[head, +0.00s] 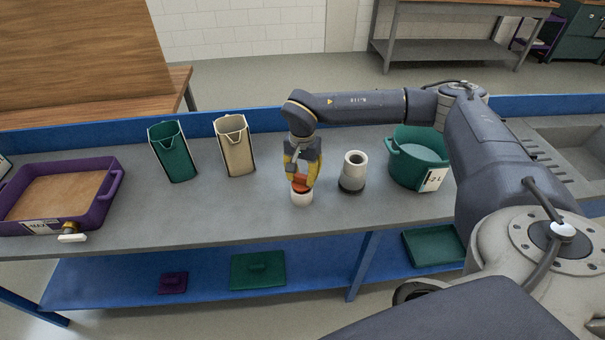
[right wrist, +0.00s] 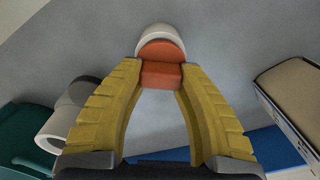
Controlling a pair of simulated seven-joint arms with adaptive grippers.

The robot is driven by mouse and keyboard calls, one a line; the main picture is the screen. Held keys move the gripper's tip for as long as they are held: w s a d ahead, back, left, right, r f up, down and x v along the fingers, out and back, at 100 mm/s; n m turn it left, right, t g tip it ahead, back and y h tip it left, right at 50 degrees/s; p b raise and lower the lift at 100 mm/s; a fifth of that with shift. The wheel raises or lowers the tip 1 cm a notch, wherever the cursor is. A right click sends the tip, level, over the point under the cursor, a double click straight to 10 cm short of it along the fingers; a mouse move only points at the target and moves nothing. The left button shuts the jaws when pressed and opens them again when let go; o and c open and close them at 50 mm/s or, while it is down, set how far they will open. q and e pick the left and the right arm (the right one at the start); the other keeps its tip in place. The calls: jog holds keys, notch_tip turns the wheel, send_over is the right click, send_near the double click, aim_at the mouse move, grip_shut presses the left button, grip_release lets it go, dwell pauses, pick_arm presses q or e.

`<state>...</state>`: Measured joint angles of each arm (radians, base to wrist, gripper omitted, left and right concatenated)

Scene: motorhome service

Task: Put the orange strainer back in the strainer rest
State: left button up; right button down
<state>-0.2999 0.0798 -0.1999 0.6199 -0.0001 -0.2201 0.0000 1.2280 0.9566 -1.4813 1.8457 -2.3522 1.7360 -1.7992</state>
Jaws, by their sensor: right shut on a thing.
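The orange strainer (head: 301,184) is between the yellow fingertips of my right gripper (head: 301,178), which points down over the middle of the bench. In the right wrist view, the fingers of the right gripper (right wrist: 160,78) are shut on the orange piece (right wrist: 160,62). A short white round part (head: 301,199) is directly below the orange piece, and its pale rim (right wrist: 158,32) shows beyond it. I cannot tell whether this is the rest or part of the strainer. A hollow white cylinder with a dark base (head: 354,170) stands to the right. My left gripper is out of view.
A green tub (head: 418,170) stands right of the white cylinder. A green holder (head: 174,157) and a beige holder (head: 236,150) stand at the back left. A purple tray (head: 100,203) with a tap is at far left. The bench front is clear between the tray and my gripper.

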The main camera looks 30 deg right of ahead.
jog(key=shift+f, duration=0.85)
jog(key=c, duration=0.8)
grip_release()
jog(key=shift+c, duration=0.2)
